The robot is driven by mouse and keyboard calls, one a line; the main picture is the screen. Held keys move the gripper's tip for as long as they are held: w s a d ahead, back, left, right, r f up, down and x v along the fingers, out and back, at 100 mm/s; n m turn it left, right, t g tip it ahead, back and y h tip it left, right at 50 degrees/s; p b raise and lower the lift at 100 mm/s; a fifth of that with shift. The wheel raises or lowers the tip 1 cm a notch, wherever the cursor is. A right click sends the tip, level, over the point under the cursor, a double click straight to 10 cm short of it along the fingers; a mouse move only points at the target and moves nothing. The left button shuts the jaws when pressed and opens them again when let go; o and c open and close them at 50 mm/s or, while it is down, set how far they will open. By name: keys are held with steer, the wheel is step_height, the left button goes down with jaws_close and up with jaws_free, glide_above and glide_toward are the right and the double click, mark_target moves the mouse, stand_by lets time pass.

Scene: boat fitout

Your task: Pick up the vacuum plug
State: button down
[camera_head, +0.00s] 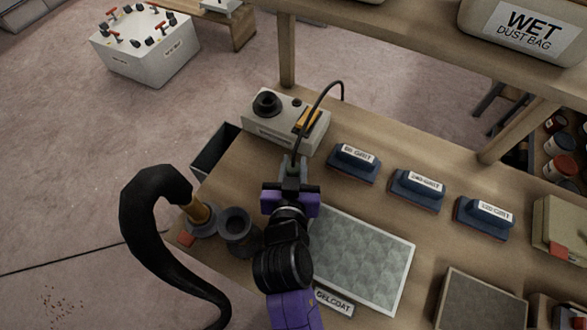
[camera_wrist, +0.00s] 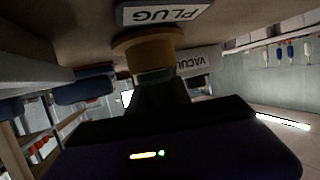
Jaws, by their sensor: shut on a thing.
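My gripper (camera_head: 293,170) is over the workbench, in front of the white-grey vacuum box (camera_head: 270,128). It is shut on the vacuum plug (camera_head: 293,164), which is mostly hidden between the fingers. A black cable rises from the plug and arches over to the back of the box. In the wrist view, an upside-down label reading PLUG (camera_wrist: 165,13) shows at the top. A tan round piece (camera_wrist: 148,46) is just below it, by the dark fingers. The box's label, partly hidden, also shows in the wrist view (camera_wrist: 199,59). I cannot tell whether the plug touches the bench.
A black hose (camera_head: 150,215) with a tan end curves at the bench's left edge, beside a grey cup-like fitting (camera_head: 238,230). A patterned gelcoat panel (camera_head: 365,260) lies right of my arm. Blue sanding blocks (camera_head: 353,163) stand to the right. A shelf overhangs the back.

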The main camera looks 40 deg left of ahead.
step_height(320, 180, up, 20)
stand_by(0.6)
